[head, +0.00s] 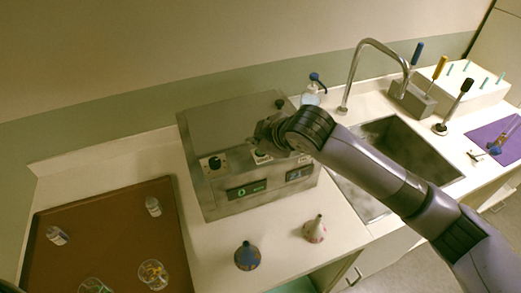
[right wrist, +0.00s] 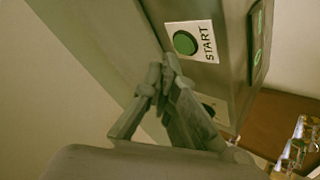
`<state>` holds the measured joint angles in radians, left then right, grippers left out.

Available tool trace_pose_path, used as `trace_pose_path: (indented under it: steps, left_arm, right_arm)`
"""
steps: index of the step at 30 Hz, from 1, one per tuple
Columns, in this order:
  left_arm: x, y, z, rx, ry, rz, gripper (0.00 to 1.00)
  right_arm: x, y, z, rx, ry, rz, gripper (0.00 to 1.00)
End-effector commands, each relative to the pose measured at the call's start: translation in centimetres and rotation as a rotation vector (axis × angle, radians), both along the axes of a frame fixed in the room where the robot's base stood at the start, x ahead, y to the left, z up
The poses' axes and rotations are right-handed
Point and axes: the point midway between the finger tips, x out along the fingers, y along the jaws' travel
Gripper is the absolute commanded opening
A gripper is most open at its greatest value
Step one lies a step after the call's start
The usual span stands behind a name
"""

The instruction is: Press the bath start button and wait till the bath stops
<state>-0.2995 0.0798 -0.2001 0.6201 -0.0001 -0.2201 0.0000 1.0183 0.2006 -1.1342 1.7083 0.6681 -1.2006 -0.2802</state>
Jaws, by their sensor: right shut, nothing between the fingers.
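The bath (head: 215,120) is a metal box on the counter in the head view, with a dark knob (head: 215,163) and a green-lit display (head: 246,190) on its front. The green start button (right wrist: 185,43) sits on a white plate marked START in the right wrist view. In the head view my right gripper largely covers that plate. My right gripper (right wrist: 166,72) is shut and empty, its fingertips just beside and below the button in the right wrist view. I cannot tell whether they touch the panel. My left gripper is not in view.
A brown tray (head: 105,225) with several glass pieces lies left of the bath. Two small funnel-shaped flasks, one blue (head: 247,256) and one pale (head: 314,229), stand in front. A sink (head: 400,150) with a tall faucet (head: 352,75) is to the right, under my right arm.

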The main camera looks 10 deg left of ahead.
Motion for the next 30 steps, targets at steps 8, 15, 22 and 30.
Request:
trace_pose_path:
  steps: [8, 15, 22, 30]
  left_arm:
    - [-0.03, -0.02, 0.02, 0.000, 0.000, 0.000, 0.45]
    - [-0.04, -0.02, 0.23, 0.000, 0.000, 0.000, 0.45]
    - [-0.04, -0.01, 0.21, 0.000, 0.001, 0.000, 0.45]
    - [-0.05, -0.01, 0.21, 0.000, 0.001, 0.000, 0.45]
  right_arm:
    - [-0.01, 0.00, -0.03, 0.000, 0.000, 0.000, 0.00]
    - [-0.02, 0.01, -0.73, 0.000, 0.001, 0.001, 0.00]
    - [-0.01, 0.00, -0.85, 0.000, 0.000, 0.000, 0.00]
    - [-0.01, 0.00, -0.94, 0.000, 0.000, 0.000, 0.00]
